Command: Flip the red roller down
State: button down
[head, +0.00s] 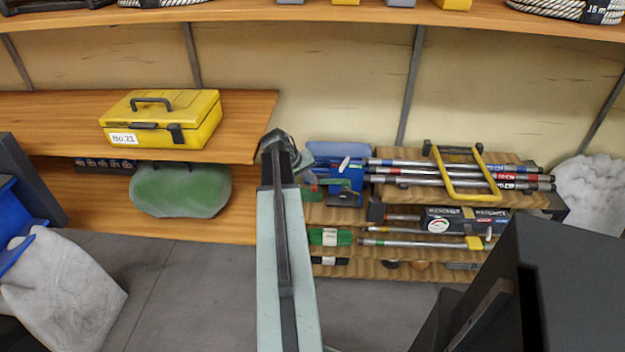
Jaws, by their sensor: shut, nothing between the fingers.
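My arm reaches forward up the middle of the head view. My dark gripper (279,143) is at its far end, shut and empty, in front of the gap between the wooden shelf and the tool rack.
A blue bin (343,180) is close on the right. The tool rack (395,201) holds several poles and a yellow frame (465,193). A yellow toolbox (161,119) stands on the wooden shelf (50,110), with a green sack (182,190) below.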

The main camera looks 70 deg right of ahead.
jog(key=shift+w, duration=0.1)
dwell(0.4)
jog(key=p+v, duration=0.6)
jog(key=v, duration=0.1)
jog(key=shift+a+r, duration=0.25)
jog(key=shift+w, duration=0.1)
